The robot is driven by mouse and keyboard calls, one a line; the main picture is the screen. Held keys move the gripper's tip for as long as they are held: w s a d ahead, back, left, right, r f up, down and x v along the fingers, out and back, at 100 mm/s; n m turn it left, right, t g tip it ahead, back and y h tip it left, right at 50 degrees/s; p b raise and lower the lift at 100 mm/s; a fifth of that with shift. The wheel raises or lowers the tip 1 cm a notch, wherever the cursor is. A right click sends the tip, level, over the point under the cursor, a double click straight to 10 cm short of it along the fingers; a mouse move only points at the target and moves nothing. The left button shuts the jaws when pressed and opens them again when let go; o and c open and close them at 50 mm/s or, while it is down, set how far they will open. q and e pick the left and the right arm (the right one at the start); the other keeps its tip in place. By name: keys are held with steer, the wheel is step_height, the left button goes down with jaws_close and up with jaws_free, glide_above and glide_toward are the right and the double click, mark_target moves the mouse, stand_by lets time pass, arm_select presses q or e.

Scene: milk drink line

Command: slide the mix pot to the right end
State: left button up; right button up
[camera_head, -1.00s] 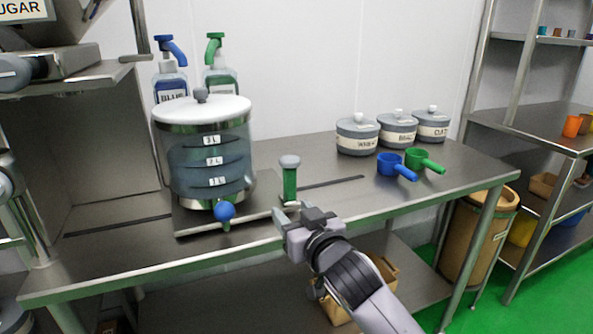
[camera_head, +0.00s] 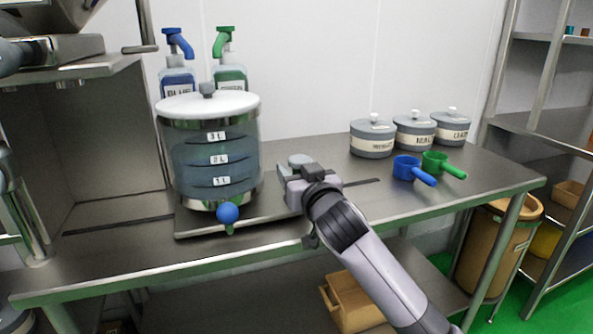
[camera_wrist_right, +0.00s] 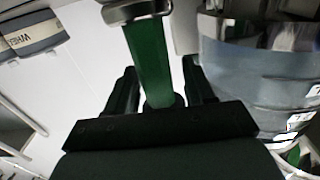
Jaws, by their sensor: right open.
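The mix pot (camera_head: 212,150) is a clear cylinder with a white lid, litre marks and a blue tap knob at its front. It stands on a flat metal sled (camera_head: 190,224) on the steel bench. My right gripper (camera_head: 290,172) is at the sled's right end and hides the green upright handle in the head view. In the right wrist view the green handle (camera_wrist_right: 148,60) stands between the two open fingers, with its grey cap above. The pot (camera_wrist_right: 255,75) shows at the right there. I cannot tell whether a finger touches the handle. My left gripper is not in view.
A dark slot (camera_head: 362,183) runs along the bench to the right of the gripper. Lidded grey pots (camera_head: 372,138), a blue scoop (camera_head: 408,168) and a green scoop (camera_head: 437,162) stand further right. Pump bottles (camera_head: 177,75) stand behind the mix pot.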

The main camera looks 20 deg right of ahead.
steer(key=shift+w, duration=0.4)
